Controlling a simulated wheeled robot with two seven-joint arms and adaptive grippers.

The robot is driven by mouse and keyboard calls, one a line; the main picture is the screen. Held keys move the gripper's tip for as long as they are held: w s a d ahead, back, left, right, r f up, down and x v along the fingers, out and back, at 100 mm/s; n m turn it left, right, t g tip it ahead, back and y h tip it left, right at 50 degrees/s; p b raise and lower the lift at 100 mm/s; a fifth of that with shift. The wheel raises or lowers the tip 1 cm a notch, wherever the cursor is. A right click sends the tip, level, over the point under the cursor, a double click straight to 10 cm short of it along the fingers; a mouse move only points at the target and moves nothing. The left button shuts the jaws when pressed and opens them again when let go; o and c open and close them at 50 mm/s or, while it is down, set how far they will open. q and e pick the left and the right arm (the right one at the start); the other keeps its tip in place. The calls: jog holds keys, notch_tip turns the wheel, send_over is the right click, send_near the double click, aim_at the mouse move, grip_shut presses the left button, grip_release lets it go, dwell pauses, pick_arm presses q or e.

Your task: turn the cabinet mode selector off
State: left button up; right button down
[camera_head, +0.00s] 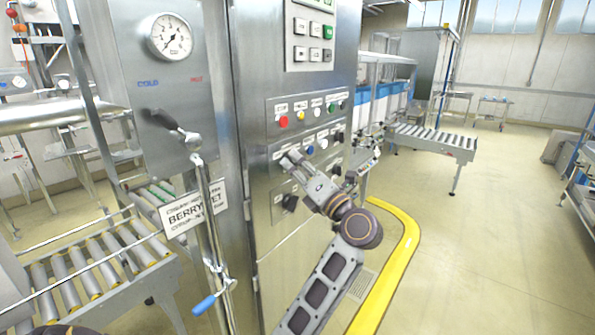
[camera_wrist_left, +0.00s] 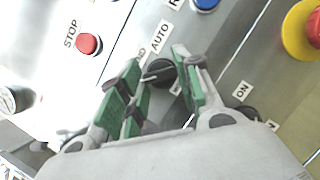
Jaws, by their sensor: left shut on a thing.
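My left gripper (camera_head: 288,162) reaches up to the front of the steel cabinet (camera_head: 262,225). In the left wrist view, its green-padded fingers (camera_wrist_left: 160,88) stand on either side of a black selector knob (camera_wrist_left: 162,70) and are shut on it. The label AUTO is readable beside the knob; other labels there are partly hidden by the fingers. The pale pointer mark on the knob shows between the fingers. In the head view the gripper hides this knob. My right gripper is not in view.
A red STOP button (camera_wrist_left: 88,44), a blue button (camera_wrist_left: 205,3) and a yellow-ringed red button (camera_wrist_left: 312,28) surround the knob. Another black knob (camera_head: 290,203) sits lower on the cabinet. A pipe with a blue-handled valve (camera_head: 204,305) stands left. Open floor (camera_head: 480,240) lies right.

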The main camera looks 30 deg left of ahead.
pick_arm(q)
jog(key=shift+f, duration=0.15)
jog(key=o, duration=1)
jog(key=shift+c, duration=0.2)
jog(key=shift+o, duration=0.3)
jog(key=shift+s+d, duration=0.15)
jog(key=shift+d, duration=0.35)
jog(key=v, duration=0.6)
jog(key=shift+d, duration=0.2)
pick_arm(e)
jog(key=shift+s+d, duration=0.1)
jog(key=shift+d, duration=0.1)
pick_arm(q)
jog(key=shift+f, duration=0.1)
